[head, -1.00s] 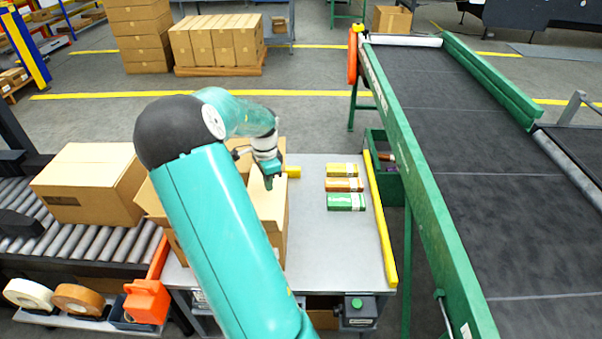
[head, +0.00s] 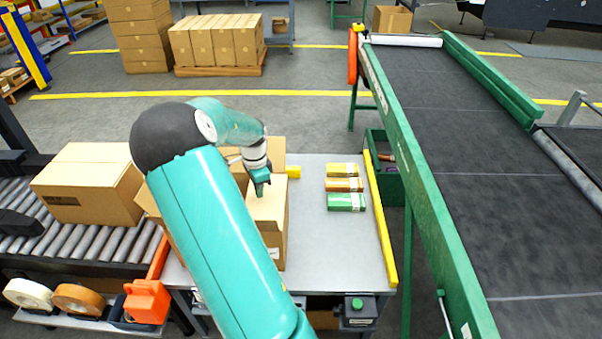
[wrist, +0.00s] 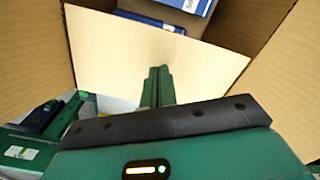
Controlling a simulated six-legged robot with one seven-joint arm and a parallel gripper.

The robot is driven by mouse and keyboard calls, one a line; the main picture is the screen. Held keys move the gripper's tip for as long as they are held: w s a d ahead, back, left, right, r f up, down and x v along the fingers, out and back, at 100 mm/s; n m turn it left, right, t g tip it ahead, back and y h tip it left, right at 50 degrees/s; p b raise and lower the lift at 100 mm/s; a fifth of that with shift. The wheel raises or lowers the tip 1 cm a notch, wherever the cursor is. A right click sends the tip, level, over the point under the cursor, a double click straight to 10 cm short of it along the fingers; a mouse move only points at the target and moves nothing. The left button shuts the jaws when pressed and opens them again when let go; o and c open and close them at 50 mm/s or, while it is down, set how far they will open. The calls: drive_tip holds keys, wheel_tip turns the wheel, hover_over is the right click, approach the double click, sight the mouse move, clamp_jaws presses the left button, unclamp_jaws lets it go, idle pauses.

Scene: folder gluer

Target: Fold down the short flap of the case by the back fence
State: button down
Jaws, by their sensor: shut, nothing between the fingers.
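The open case (head: 274,246) stands on the grey table, largely hidden by my arm in the head view. The wrist view shows a pale short flap (wrist: 110,50) across the case mouth, with brown cardboard flaps (wrist: 30,50) on either side. Blue packs (wrist: 190,6) show inside beyond the short flap. My gripper (wrist: 158,72) is shut and empty, its fingertips overlapping the short flap in the picture; contact cannot be told. In the head view my gripper (head: 261,190) is over the case.
Yellow, brown and green packs (head: 346,202) lie on the table (head: 330,250) right of the case. A yellow rail (head: 380,220) edges the table before the green conveyor (head: 430,200). A closed carton (head: 88,185) sits on rollers at left. The table's front right is clear.

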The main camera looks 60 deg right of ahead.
drive_tip(key=shift+w+f, duration=0.1)
drive_tip(key=shift+f, duration=0.1)
wheel_tip(320, 180, up, 9)
idle(0.8)
drive_tip(key=shift+a, duration=0.1)
idle(1.5)
